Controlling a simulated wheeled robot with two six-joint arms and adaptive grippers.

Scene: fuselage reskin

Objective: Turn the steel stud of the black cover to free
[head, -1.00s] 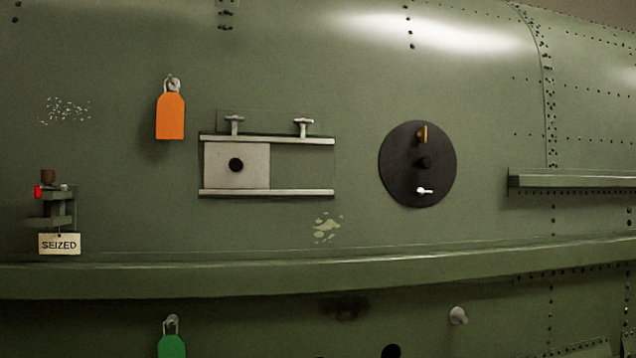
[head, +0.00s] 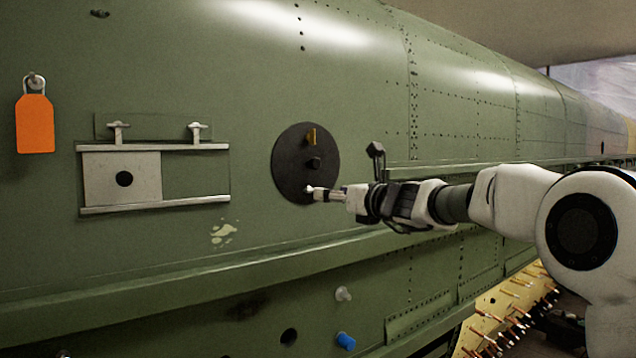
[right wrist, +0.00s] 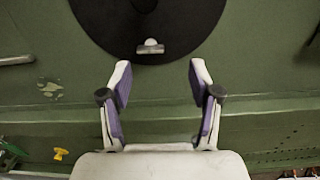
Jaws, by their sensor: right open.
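The round black cover (head: 290,165) sits on the green fuselage skin. It carries a brass-coloured stud (head: 312,136) at the top and a black knob (head: 315,163) in the middle. The steel stud (right wrist: 150,47) is near its lower edge, its small bar lying crosswise in the right wrist view. My right gripper (head: 321,192) reaches in from the right at the stud's level and hides part of it in the head view. In the right wrist view its two fingers (right wrist: 160,72) are spread and empty, with the stud just beyond and between them. My left gripper is not in view.
A sliding plate (head: 140,176) between two rails is left of the cover, with an orange tag (head: 35,123) farther left. A long green ledge (head: 200,275) runs below. A blue plug (head: 346,341) and a yellow rack with copper-coloured pins (head: 500,315) are lower down.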

